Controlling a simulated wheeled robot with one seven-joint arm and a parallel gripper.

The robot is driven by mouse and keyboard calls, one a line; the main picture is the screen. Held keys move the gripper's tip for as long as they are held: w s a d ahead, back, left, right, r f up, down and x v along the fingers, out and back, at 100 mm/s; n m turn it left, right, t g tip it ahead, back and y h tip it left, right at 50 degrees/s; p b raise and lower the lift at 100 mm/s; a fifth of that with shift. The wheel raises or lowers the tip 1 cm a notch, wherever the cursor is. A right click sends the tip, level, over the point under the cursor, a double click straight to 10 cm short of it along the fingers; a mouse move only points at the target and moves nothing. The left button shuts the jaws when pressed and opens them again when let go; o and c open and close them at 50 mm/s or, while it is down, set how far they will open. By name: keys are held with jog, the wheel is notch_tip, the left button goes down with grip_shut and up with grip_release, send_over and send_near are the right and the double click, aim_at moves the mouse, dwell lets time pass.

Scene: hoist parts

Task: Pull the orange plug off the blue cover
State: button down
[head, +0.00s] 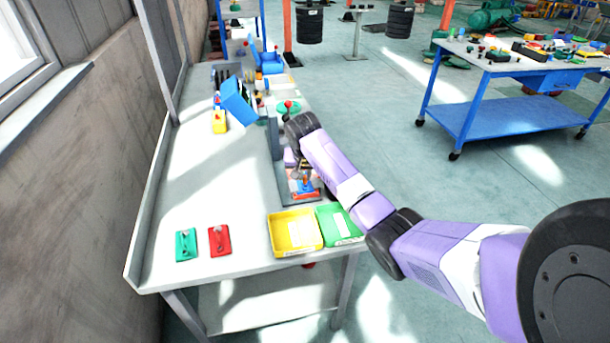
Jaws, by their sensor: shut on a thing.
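My gripper (303,173) points down over the grey fixture on the bench, below the dark wrist of my purple and white arm. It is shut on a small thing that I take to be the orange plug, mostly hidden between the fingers. A small blue part (307,184), which looks like the blue cover, shows right below the fingertips. It sits above an orange-red piece (306,195) at the near end of the fixture. I cannot tell whether the plug is still seated in the cover.
A yellow bin (294,249) and a green bin (349,240) stand at the bench's front edge. A green part (186,244) and a red part (219,240) lie to the left. A tilted blue box (239,101) stands farther back. The bench's left middle is clear.

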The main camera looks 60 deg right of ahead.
jog(key=shift+r+p, duration=1.6)
jog(key=shift+r, duration=0.35)
